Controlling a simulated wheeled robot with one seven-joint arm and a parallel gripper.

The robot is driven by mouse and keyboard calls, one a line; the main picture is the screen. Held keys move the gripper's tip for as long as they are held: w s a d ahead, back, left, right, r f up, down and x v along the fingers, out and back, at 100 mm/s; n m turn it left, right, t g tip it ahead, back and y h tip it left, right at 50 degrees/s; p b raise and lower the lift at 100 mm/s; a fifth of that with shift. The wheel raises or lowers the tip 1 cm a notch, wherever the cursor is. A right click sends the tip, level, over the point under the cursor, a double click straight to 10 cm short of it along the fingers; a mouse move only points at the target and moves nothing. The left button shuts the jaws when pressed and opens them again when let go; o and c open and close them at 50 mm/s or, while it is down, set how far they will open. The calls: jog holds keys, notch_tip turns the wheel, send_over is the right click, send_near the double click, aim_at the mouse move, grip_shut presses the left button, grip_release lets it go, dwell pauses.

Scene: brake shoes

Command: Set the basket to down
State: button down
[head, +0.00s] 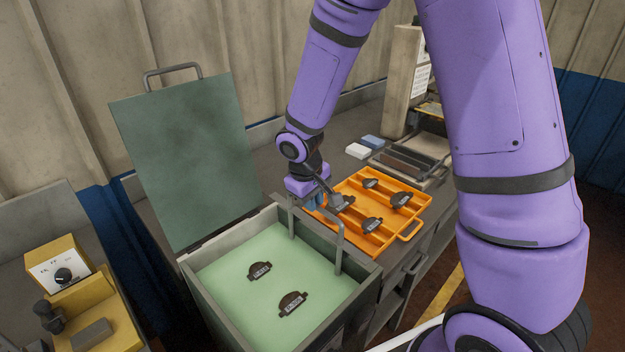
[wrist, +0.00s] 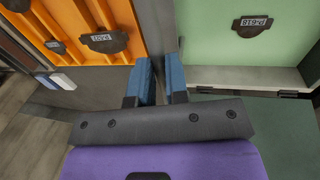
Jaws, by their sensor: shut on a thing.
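The basket's grey handle (head: 340,250) rises as a bent bar along the right side of the open washer tank (head: 355,282). My gripper (head: 316,201) is at the top of this bar, partly hiding it. In the wrist view, the blue fingers (wrist: 158,80) stand close together across a grey strip. I take my gripper as shut on the handle, though the contact is partly hidden. Two dark brake shoes, one nearer the back (head: 260,271) and one nearer the front (head: 293,304), lie over the pale green tank interior (head: 235,292). The basket's height inside is unclear.
The tank's green lid (head: 185,155) stands open. An orange tray (head: 408,226) with several brake shoes lies right of the tank. White (head: 358,151) and blue (head: 372,142) blocks and a grey tray (head: 437,178) are behind it.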

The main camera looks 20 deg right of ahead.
aim_at(314, 223)
jog(key=shift+s+f, duration=0.1)
jog(key=shift+f, duration=2.45)
jog(key=c, duration=1.1)
grip_release()
jog(key=r, duration=0.3)
jog(key=a+r, duration=0.1)
jog(key=r, duration=0.3)
jog(key=a+r, duration=0.1)
jog(key=r, duration=0.2)
jog(key=shift+s+r, duration=0.3)
